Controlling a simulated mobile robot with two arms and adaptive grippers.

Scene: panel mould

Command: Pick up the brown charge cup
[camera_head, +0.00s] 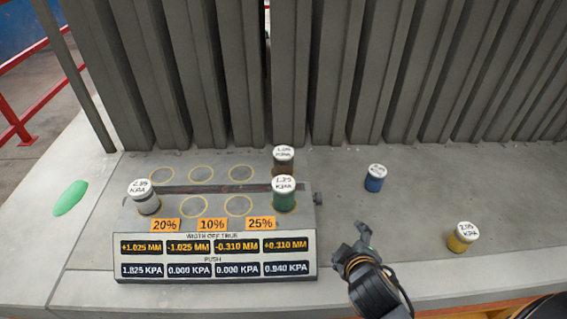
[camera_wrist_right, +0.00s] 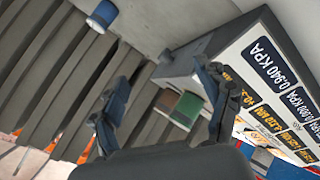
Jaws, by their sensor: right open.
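The brown charge cup (camera_head: 283,163) stands upright at the back right of the marked board, its white lid reading a KPA value. The green cup (camera_head: 284,195) stands just in front of it and hides its lower part. In the right wrist view the brown cup (camera_wrist_right: 166,102) shows beside the green cup (camera_wrist_right: 187,110), beyond the fingers. My right gripper (camera_head: 352,245) is open and empty, to the right of and nearer than both cups. Its fingers (camera_wrist_right: 160,100) spread apart in the wrist view. My left gripper is not in view.
A grey cup (camera_head: 146,199) stands at the board's left. A blue cup (camera_head: 375,179) and a yellow cup (camera_head: 462,238) stand on the grey surface at right. The display panel (camera_head: 215,258) fronts the board. Tall grey panels (camera_head: 290,70) rise behind.

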